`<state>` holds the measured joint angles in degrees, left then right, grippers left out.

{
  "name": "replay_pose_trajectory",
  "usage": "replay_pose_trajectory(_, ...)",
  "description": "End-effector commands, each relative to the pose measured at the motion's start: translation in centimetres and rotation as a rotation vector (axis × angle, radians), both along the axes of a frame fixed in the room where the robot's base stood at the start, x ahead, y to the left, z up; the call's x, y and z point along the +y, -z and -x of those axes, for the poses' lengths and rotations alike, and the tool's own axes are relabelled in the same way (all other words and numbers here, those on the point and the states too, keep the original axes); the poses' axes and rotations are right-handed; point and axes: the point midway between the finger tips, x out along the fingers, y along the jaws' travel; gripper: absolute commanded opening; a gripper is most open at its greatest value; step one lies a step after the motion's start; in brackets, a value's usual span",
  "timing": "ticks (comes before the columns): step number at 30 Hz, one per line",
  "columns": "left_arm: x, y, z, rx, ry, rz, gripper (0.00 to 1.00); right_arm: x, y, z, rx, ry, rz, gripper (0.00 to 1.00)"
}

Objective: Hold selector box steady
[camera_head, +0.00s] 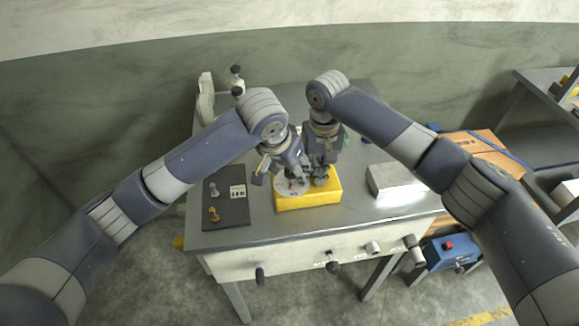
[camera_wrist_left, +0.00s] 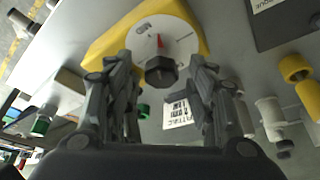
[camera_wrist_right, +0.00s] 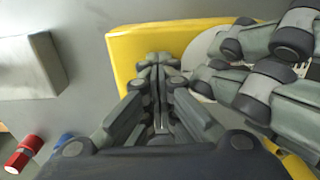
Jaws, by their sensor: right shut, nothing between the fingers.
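The selector box (camera_head: 318,199) is a yellow block on the grey table, under both my grippers. It also shows in the left wrist view (camera_wrist_left: 108,45) and the right wrist view (camera_wrist_right: 134,50). Its top carries a white dial (camera_wrist_left: 185,38) with a red pointer and a dark hexagonal knob (camera_wrist_left: 160,71). My left gripper (camera_wrist_left: 158,66) is open, one finger on each side of the knob, with visible gaps. My right gripper (camera_wrist_right: 160,62) is shut and empty, its tips at the box beside the dial; I cannot tell whether they touch it. The left fingers partly cover the dial in the right wrist view.
A dark mat (camera_head: 225,218) with a grey and a yellow knob-like part and a label card (camera_head: 238,191) lies left of the box. A pale metal block (camera_head: 392,180) lies to the right. Several handles stick out of the table's front. My grippers are very close together.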

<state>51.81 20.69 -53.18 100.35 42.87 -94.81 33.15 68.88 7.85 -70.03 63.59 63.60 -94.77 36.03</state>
Motion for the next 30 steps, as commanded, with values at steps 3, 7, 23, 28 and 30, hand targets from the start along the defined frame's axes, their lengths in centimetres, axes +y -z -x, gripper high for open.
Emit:
replay_pose_trajectory(3, 0.05, 0.04, -0.08, -0.002, -0.001, 0.000, 0.51, -0.24, 0.69, 0.30, 0.011, 0.002, 0.007, 0.00)
replay_pose_trajectory(7, 0.12, 0.02, -0.15, -0.003, 0.013, -0.001, 0.51, -0.22, 0.68, 0.31, 0.012, 0.001, 0.007, 0.00)
replay_pose_trajectory(23, 0.52, -0.04, -0.49, -0.004, 0.450, -0.003, 0.51, -0.20, 0.67, 0.35, 0.013, 0.000, 0.007, 0.00)
replay_pose_trajectory(28, 0.59, 0.01, -0.58, -0.001, 0.601, -0.003, 0.51, -0.19, 0.67, 0.35, 0.013, 0.000, 0.007, 0.00)
replay_pose_trajectory(30, 0.59, -0.05, -0.66, -0.003, 0.663, -0.003, 0.51, -0.19, 0.67, 0.35, 0.013, 0.000, 0.007, 0.00)
